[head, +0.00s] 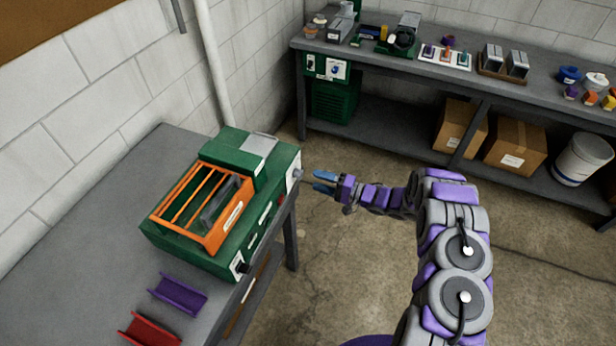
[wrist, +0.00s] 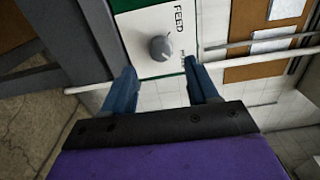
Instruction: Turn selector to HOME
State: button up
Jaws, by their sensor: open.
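The selector (wrist: 161,47) is a round grey knob on a white plate of the green machine. The plate reads FEED; a second, smaller label by the knob is too small to read surely. In the head view the knob (head: 297,174) sticks out from the right end of the green machine (head: 190,249). My gripper (head: 325,182) is just right of the knob, pointing at it, with a small gap. In the wrist view my gripper's blue fingers (wrist: 163,92) are open and empty, with the knob ahead between their lines. They do not appear to touch it.
The machine stands on a grey bench (head: 90,230) with an orange guard (head: 205,205) on top. Purple (head: 178,294) and red (head: 150,330) channel pieces lie in front. A second bench (head: 450,70) with tools and boxes is at the back. The floor between is clear.

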jog(key=v, duration=1.1)
jog(key=shift+w+d, duration=0.15)
jog(key=shift+w, duration=0.05)
